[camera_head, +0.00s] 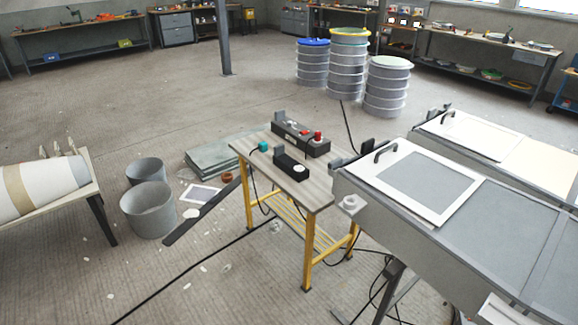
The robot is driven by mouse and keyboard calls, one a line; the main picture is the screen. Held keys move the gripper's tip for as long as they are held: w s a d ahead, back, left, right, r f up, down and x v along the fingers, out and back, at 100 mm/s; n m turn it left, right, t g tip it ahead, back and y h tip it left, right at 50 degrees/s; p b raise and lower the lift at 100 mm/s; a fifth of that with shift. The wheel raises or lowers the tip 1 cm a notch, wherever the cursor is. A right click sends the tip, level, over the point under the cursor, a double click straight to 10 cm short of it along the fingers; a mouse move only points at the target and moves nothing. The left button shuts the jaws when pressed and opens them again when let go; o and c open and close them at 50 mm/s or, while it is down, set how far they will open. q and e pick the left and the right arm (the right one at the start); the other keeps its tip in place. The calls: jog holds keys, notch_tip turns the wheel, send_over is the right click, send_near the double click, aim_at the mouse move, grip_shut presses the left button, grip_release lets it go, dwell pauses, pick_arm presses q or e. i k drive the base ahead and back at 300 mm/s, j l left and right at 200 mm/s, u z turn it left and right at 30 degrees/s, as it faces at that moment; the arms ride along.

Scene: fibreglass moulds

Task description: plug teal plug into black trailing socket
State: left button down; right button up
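A small teal plug (264,146) lies at the left side of a wooden-topped table (316,188) with yellow legs. A black block with a pale round spot on top, which looks like the black trailing socket (293,167), sits to its right and nearer the front, apart from the plug. A dark cable hangs from the table's left edge below the plug. The plug's pins are too small to make out. Neither of my grippers is in view.
A longer dark box (300,139) with red and white parts sits at the table's back. A grey mould bench (440,231) stands close on the right. Grey bins (149,211), a dark strip (203,212) and cables lie left. Drums (387,87) stand behind.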

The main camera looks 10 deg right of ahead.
aim_at(295, 170)
jog(key=i+u, duration=0.25)
jog(key=i, duration=0.2)
jog(key=i+u, duration=0.2)
jog(key=i, duration=0.3)
jog(key=i+l+u, duration=0.1)
jog(key=i+u, duration=0.15)
jog(key=i, duration=0.2)
jog(key=i+l+u, duration=0.25)
jog(key=i, duration=0.2)
jog(key=i+j, duration=0.05)
